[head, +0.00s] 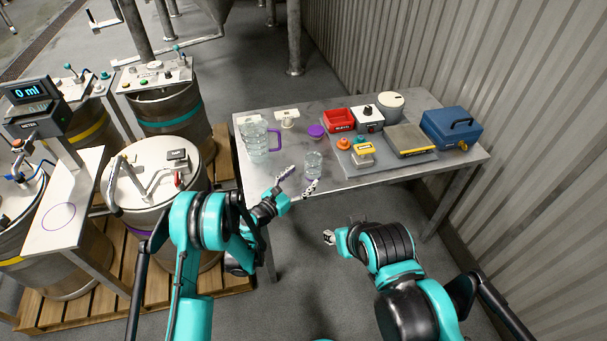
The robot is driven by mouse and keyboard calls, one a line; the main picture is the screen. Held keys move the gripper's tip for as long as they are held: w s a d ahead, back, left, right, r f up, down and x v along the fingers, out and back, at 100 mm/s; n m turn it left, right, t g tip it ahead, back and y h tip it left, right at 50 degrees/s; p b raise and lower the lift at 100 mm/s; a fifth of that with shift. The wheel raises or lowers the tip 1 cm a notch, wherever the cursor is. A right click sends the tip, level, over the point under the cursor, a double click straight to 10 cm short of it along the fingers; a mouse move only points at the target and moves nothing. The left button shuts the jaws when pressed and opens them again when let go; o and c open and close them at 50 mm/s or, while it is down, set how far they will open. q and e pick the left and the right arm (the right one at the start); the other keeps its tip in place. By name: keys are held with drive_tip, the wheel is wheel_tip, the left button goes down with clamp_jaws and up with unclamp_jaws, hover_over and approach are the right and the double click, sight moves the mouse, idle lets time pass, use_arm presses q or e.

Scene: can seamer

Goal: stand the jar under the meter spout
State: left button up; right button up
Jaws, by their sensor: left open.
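A small clear glass jar (313,164) stands upright near the front edge of the grey table. My left gripper (298,180) is open just in front and to the left of the jar. Its fingers are spread, one to the left and one near the jar's base; I cannot tell whether they touch it. The meter (34,103) at the far left shows "0 ml".
A clear jug (256,143) with a purple handle stands at the table's left. A purple lid (316,131), red bin (338,120), scale (410,140) and blue case (451,128) occupy the rest. A keg (157,165) stands between table and meter.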

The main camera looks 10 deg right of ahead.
sight(308, 171)
use_arm(q)
drive_tip(key=b+x, duration=0.1)
drive_tip(key=x, duration=0.2)
drive_tip(key=b+x, duration=0.1)
drive_tip(key=x, duration=0.3)
drive_tip(key=shift+w+a+f+b, duration=0.2)
drive_tip(key=shift+w+a+b, duration=0.05)
drive_tip(key=shift+w+b, duration=0.05)
drive_tip(key=shift+w+d+r, duration=0.1)
drive_tip(key=shift+w+d, duration=0.1)
drive_tip(key=c, duration=1.4)
drive_tip(key=shift+r, duration=0.1)
